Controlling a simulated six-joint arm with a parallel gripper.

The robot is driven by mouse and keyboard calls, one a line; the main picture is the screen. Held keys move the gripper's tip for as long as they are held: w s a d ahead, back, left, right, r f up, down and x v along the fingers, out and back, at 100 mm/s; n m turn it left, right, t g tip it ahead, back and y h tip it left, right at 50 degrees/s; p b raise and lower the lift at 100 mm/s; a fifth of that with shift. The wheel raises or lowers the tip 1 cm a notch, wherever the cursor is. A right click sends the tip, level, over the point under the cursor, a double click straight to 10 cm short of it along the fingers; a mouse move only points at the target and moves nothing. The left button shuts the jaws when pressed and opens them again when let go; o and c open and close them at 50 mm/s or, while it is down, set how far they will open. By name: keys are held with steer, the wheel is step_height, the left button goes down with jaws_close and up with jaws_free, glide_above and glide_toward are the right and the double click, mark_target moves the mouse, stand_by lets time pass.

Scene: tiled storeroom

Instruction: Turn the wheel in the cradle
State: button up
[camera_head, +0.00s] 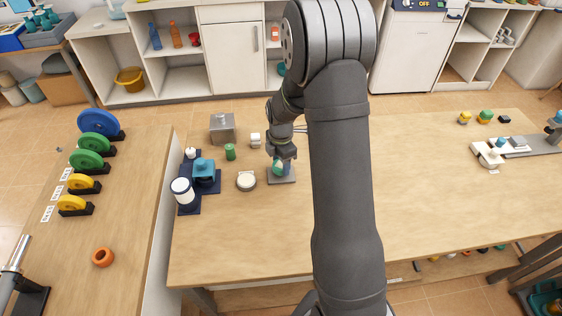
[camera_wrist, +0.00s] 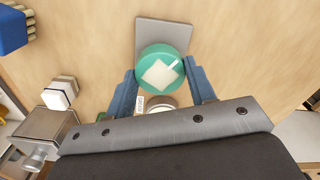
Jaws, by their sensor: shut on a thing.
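A teal-green wheel (camera_wrist: 153,58) with a white diamond patch on its face sits at a grey base plate (camera_wrist: 178,32), which I take for the cradle. My gripper (camera_wrist: 160,72) has one blue finger on each side of the wheel and is shut on it. In the head view the wheel (camera_head: 278,170) is small and partly covered by my gripper (camera_head: 281,160), above the grey plate (camera_head: 286,180). How the wheel rests on the plate is hidden.
Close by on the table stand a round white-topped thing (camera_head: 246,181), a green cylinder (camera_head: 230,152), a white block (camera_head: 256,139), a metal box (camera_head: 222,128) and a blue device (camera_head: 204,172). The table's right half (camera_head: 440,190) is mostly clear.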

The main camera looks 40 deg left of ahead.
mark_target(281, 164)
steer(key=n, duration=0.6)
steer(key=shift+n, duration=0.3)
stand_by(0.5)
steer(key=o, duration=1)
step_height(281, 164, up, 18)
steer(key=shift+f, duration=0.25)
steer(key=shift+f, duration=0.1)
